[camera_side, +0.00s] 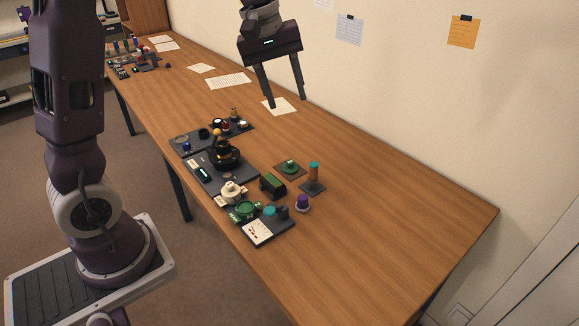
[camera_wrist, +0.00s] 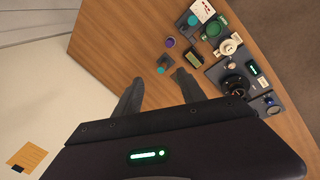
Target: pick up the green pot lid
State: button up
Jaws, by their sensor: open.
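The green pot lid (camera_side: 290,166) is a small round green piece with a knob. It lies on a small dark square mat on the wooden table in the side view, between a dark green box and a teal-topped cylinder. My gripper (camera_side: 287,103) is open and empty, high above the table and well apart from the lid. In the wrist view my gripper (camera_wrist: 158,77) points down at the table with its two fingers spread. There the lid is hidden or mostly hidden around the right fingertip, and I cannot make it out clearly.
Close to the lid stand the dark green box (camera_side: 272,185), the teal-topped cylinder (camera_side: 314,173) and a purple-topped piece (camera_side: 303,203). A green ring-shaped part (camera_side: 245,209) and a black assembly (camera_side: 226,154) stand further left. The table's right part (camera_side: 400,220) is clear.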

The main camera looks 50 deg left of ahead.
jog(key=w+a+f+n, duration=0.3)
jog(key=w+a+f, duration=0.2)
jog(key=f, duration=0.1)
jog(key=n+g+y, duration=0.1)
jog(key=n+g, duration=0.2)
jog(key=n, duration=0.1)
send_over(290, 161)
jog(key=f, duration=1.7)
jog(key=shift+s+a+f, duration=0.1)
jog(key=shift+s+a, duration=0.05)
jog(key=shift+a, duration=0.25)
jog(key=f, duration=0.4)
jog(key=d+f, duration=0.1)
jog(key=f, duration=0.1)
jog(key=shift+f, duration=0.25)
grip_shut()
